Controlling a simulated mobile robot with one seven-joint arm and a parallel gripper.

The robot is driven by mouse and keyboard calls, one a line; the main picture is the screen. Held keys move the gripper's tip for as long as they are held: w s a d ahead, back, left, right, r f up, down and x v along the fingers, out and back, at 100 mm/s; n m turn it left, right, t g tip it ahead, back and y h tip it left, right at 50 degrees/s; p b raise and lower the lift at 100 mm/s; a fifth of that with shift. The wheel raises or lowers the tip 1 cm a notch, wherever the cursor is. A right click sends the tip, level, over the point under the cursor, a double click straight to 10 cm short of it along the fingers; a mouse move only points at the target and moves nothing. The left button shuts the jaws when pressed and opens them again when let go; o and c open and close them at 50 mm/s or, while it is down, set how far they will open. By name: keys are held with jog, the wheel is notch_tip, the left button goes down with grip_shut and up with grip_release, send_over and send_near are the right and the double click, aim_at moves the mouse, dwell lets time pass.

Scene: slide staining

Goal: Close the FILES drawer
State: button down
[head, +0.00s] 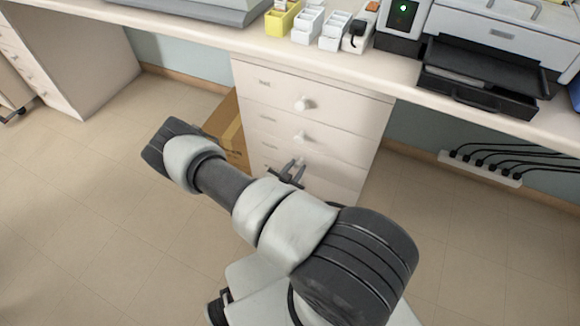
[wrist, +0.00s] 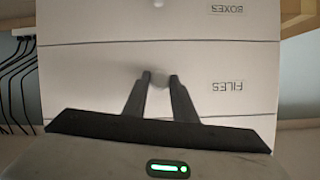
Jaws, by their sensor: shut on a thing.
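The white FILES drawer (wrist: 95,75) fills the middle of the wrist view, which is upside down; its label reads FILES. My gripper (wrist: 158,82) is shut on the drawer's round knob (wrist: 159,98), with one dark finger on each side. In the head view my gripper (head: 292,170) is at the front of the white drawer cabinet (head: 320,122), low down, partly hidden behind my arm. The drawer fronts look about flush there; I cannot tell whether a small gap is left at the FILES drawer.
The BOXES drawer (wrist: 100,20) adjoins the FILES drawer. Upper drawers have white knobs (head: 303,103). A cardboard box (head: 226,125) stands left of the cabinet. A power strip with cables (head: 480,168) lies to the right. The counter (head: 215,38) overhangs above. Floor on the left is clear.

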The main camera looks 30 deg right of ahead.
jog(key=shift+w+d+r, duration=0.1)
jog(key=shift+w+d, duration=0.05)
jog(key=shift+d, duration=0.1)
jog(key=c, duration=1.5)
grip_release()
jog(key=shift+o, duration=0.2)
jog(key=p+v, duration=0.3)
jog(key=v, duration=1.4)
jog(key=shift+a, duration=0.15)
